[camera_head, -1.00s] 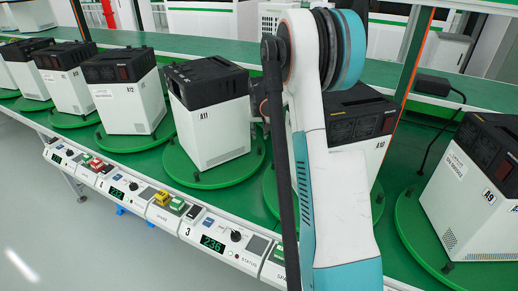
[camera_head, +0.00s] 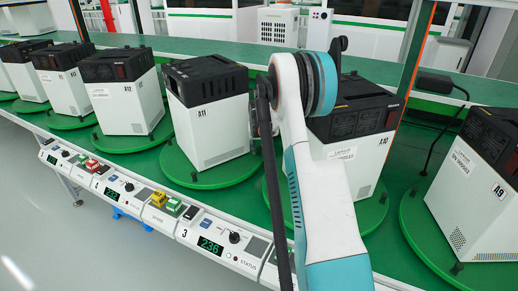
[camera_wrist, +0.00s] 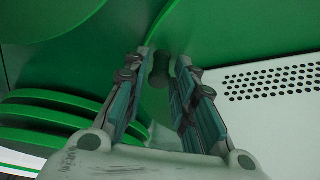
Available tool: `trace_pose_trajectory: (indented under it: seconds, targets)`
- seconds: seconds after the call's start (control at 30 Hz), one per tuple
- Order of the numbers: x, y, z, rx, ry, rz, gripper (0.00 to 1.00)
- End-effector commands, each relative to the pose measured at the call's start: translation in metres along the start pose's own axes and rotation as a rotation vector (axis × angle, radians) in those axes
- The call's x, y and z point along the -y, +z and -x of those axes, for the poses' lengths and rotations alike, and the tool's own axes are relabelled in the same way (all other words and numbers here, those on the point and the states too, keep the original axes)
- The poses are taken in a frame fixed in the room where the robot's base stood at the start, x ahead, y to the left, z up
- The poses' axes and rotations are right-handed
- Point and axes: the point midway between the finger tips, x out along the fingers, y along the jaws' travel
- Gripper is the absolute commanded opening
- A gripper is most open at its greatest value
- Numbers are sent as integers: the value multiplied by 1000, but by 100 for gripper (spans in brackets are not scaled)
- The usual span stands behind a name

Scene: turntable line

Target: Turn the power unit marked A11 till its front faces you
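The power unit A11 (camera_head: 212,128) is a white box with a black top, standing upright on a round green turntable (camera_head: 190,178). Its label "A11" and vent holes are on the broad side turned toward me; a narrower side shows at left. My arm comes down just right of it, and my gripper is mostly hidden behind the arm in the head view. In the wrist view, my gripper (camera_wrist: 165,62) has its two fingers apart, with a small dark foot-like part between or beyond the tips. A white panel with vent holes (camera_wrist: 270,110) lies right of the fingers; I see no clear contact.
Unit A10 (camera_head: 345,165) stands close right, partly behind my arm, and A9 (camera_head: 470,190) is further right. Unit A12 (camera_head: 128,95) stands left. A control strip with a display reading 236 (camera_head: 210,246) runs along the front edge.

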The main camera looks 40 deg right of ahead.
Motion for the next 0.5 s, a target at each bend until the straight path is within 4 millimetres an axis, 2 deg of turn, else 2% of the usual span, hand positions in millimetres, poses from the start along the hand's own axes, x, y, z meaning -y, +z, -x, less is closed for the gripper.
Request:
trace_pose_trajectory:
  seconds: [0.1, 0.23, 0.5]
  targets:
    - [0, 0, 0, 0, 0, 0, 25]
    - [0, 0, 0, 0, 0, 0, 0]
    - [-1, -6, -2, 1, -10, 21, 0]
